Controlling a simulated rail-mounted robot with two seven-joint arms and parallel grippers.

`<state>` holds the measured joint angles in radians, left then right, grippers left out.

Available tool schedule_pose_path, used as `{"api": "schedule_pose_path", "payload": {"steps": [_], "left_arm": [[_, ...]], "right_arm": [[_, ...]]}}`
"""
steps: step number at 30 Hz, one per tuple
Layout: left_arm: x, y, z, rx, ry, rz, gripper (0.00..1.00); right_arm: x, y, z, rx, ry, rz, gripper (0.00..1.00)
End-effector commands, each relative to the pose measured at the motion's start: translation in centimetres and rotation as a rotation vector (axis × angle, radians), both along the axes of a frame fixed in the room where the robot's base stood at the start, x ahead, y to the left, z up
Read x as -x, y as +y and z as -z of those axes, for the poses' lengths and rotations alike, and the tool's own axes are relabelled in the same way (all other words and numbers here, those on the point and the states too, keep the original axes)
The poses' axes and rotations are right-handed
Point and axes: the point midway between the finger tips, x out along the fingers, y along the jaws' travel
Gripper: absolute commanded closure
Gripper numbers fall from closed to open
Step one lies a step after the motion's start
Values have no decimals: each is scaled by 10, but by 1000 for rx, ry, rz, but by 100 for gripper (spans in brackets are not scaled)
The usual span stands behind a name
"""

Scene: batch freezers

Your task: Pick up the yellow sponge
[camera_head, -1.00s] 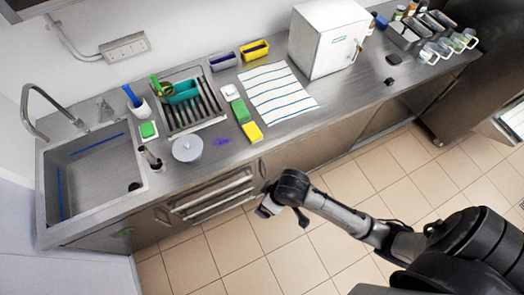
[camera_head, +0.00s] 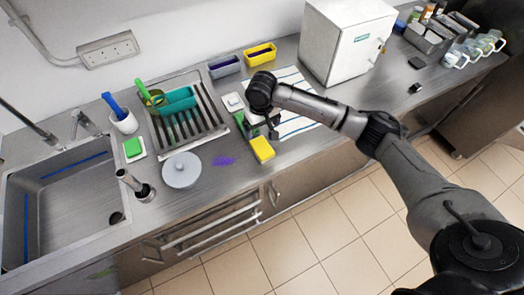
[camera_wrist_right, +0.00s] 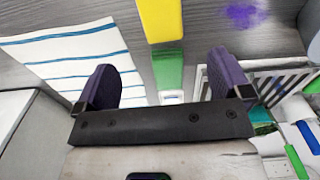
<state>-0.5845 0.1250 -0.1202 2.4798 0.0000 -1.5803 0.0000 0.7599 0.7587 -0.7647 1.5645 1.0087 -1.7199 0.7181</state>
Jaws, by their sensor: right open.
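The yellow sponge (camera_head: 262,149) lies on the steel counter near its front edge, beside a green sponge (camera_head: 239,119) that my right gripper partly covers. My right gripper (camera_head: 262,130) is over the counter just behind the yellow sponge. In the right wrist view the yellow sponge (camera_wrist_right: 161,20) is at the top, beyond the two purple fingertips (camera_wrist_right: 163,82). The fingers are apart, with nothing held between them, and the green sponge (camera_wrist_right: 168,70) shows in the gap. My left gripper is in neither view.
A striped cloth (camera_head: 300,122) lies right of the sponges. A drying rack (camera_head: 205,115), a round lidded pot (camera_head: 181,170) and a purple stain (camera_head: 223,161) are to the left. A white box (camera_head: 342,42) stands at the back right. The sink (camera_head: 65,200) is at far left.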

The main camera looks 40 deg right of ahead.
Motion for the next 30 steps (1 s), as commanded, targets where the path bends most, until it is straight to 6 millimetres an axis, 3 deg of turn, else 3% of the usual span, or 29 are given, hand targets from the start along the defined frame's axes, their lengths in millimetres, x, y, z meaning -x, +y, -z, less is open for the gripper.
{"api": "schedule_pose_path", "payload": {"steps": [3, 9, 20, 30], "left_arm": [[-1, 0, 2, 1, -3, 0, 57], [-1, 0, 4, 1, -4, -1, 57], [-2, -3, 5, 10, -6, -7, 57], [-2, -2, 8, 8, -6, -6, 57]], "right_arm": [[1, 0, 24, 0, 5, 1, 4], [1, 1, 54, 0, 2, -1, 4], [2, 1, 76, 1, 2, -3, 4], [5, 2, 117, 1, 1, -2, 4]]}}
